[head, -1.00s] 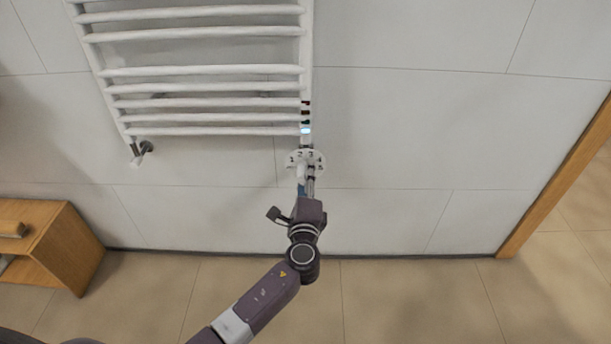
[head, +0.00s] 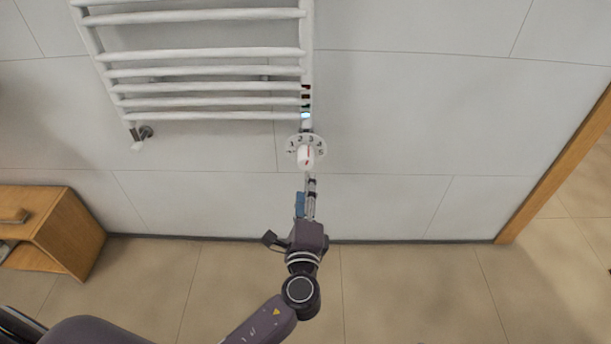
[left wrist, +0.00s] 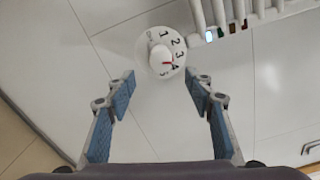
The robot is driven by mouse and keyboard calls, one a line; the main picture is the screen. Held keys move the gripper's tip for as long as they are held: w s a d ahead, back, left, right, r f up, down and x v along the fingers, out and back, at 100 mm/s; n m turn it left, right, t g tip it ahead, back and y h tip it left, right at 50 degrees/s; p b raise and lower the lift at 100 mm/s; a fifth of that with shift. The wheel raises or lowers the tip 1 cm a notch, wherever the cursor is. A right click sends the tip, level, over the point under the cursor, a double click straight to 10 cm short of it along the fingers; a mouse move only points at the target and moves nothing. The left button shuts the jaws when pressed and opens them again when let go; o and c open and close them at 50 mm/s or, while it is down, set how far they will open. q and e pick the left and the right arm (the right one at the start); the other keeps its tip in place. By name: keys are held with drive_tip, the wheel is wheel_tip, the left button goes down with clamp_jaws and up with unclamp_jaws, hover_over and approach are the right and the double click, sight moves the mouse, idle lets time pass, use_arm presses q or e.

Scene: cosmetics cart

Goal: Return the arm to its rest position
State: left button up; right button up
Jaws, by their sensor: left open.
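My left gripper (left wrist: 160,105) is open and empty in the left wrist view, with its blue-padded fingers spread apart. In the head view my left gripper (head: 308,186) sits just below the white numbered dial (head: 291,150) on the wall. The dial has a white knob (head: 306,157) with a red mark. In the left wrist view the dial (left wrist: 172,35) and its knob (left wrist: 160,58) lie beyond the fingertips, apart from them. The red mark points near the 4. My right gripper is not in view.
A white towel radiator (head: 205,72) hangs on the tiled wall above the dial. A small light (head: 306,115) glows blue-white on its right post. A wooden cabinet (head: 70,230) stands at left. A wooden door frame (head: 560,165) is at right. The tiled floor between is clear.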

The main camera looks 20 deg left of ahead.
use_arm(q)
drive_tip(key=shift+s+d, duration=0.2)
drive_tip(key=shift+s, duration=0.45)
